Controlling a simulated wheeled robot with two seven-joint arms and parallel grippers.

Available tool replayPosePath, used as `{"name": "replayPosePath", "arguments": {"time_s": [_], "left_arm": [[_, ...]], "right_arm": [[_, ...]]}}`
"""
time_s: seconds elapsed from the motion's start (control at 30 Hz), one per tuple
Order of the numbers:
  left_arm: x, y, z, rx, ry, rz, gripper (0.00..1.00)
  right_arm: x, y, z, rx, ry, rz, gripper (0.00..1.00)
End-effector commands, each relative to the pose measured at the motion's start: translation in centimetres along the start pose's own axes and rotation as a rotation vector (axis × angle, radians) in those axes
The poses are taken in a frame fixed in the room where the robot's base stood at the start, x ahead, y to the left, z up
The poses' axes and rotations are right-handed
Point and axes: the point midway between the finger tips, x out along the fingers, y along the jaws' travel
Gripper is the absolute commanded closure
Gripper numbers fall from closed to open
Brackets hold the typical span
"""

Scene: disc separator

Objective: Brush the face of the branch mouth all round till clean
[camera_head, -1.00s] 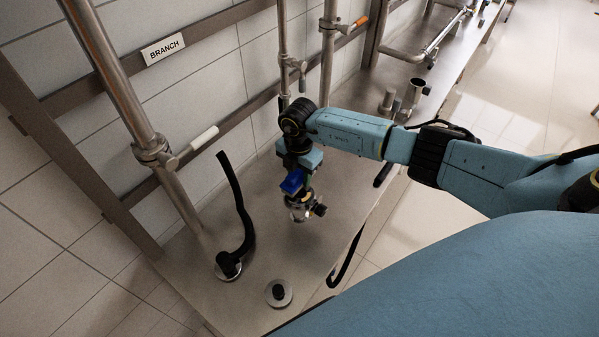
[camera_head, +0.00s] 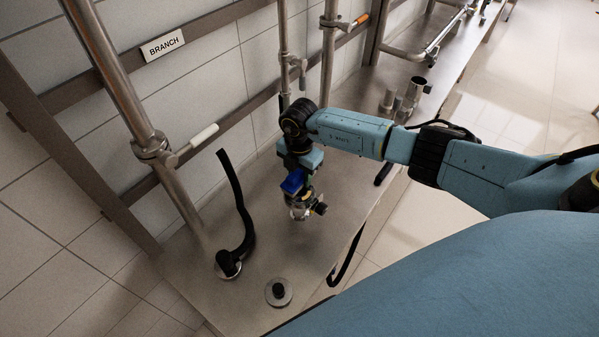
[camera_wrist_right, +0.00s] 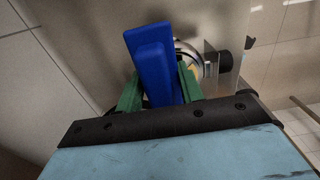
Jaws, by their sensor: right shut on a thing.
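My right gripper (camera_head: 296,180) is shut on a blue brush (camera_head: 293,183) above the steel bench. In the right wrist view the blue brush (camera_wrist_right: 155,62) stands between the green fingers (camera_wrist_right: 158,90). Just beyond it is a round metal mouth (camera_wrist_right: 190,60) with a dark knob (camera_wrist_right: 224,64) at its side; the brush hides part of this mouth. The mouth also shows below the gripper in the head view (camera_head: 300,211). I cannot tell whether the bristles touch its face. A BRANCH sign (camera_head: 163,46) hangs on the rail. My left gripper is not in view.
A black hose (camera_head: 237,205) ends in a fitting on the bench (camera_head: 203,275). A steel pipe with a white-handled valve (camera_head: 190,145) rises at left. Metal cups (camera_head: 413,90) stand farther back.

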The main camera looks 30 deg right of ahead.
Motion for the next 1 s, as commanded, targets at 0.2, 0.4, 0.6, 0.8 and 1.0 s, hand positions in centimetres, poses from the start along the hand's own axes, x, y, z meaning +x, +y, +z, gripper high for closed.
{"name": "replayPosePath", "arguments": {"time_s": [0.2,0.4,0.6,0.8,1.0], "left_arm": [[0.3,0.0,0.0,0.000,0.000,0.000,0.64],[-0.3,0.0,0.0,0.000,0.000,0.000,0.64],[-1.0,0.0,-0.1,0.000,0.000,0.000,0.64],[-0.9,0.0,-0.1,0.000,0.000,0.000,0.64],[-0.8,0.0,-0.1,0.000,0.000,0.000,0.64]], "right_arm": [[0.4,0.0,0.0,0.000,0.000,0.001,1.00],[0.2,0.3,-1.2,-0.003,0.001,0.000,1.00],[0.1,0.8,-3.2,-0.001,0.001,0.001,1.00],[0.3,0.8,-3.3,0.000,0.000,0.001,1.00],[0.4,0.8,-3.3,0.000,0.000,0.000,1.00]]}}
